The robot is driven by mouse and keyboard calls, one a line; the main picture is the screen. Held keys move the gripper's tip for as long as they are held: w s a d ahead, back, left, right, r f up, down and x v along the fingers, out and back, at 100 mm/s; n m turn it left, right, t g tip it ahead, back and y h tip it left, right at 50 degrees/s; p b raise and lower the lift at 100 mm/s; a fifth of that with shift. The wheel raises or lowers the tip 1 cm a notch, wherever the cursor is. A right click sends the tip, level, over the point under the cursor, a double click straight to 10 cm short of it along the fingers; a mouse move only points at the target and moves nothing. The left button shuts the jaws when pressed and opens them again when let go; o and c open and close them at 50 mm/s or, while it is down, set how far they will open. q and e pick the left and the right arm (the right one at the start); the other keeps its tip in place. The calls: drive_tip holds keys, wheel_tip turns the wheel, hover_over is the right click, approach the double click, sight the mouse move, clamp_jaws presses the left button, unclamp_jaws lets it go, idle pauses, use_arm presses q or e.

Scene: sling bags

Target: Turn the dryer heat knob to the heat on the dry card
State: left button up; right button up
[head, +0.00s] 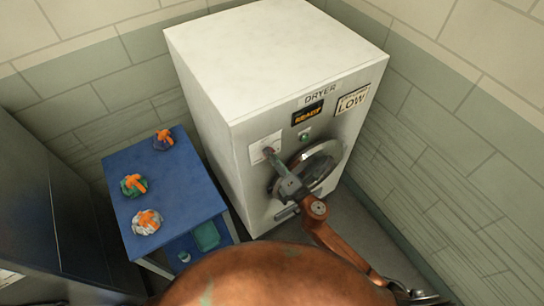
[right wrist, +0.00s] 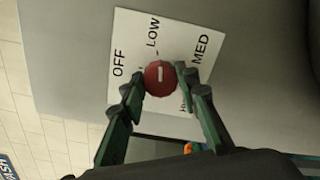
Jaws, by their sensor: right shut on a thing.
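The dryer (head: 275,70) is a white box with a white dial plate (head: 257,156) on its front. In the right wrist view the plate (right wrist: 125,30) reads OFF, LOW and MED, with another label mostly hidden by a finger. The heat knob (right wrist: 160,78) is round and red. Its white mark runs up and down in that view, in line with LOW. My right gripper (right wrist: 161,78) is shut on the knob, one finger each side; it also shows in the head view (head: 270,154). The dry card (head: 352,100) on the dryer reads LOW. My left gripper is not in view.
A round door (head: 335,152) sits beside the knob, partly behind my right gripper. A blue stand (head: 180,185) at the left holds small bags with orange straps (head: 146,222).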

drive_tip(key=shift+n, duration=0.6)
drive_tip(key=o, duration=1.2)
drive_tip(key=shift+c, duration=0.2)
drive_tip(key=v, duration=1.2)
drive_tip(key=shift+f, duration=0.1)
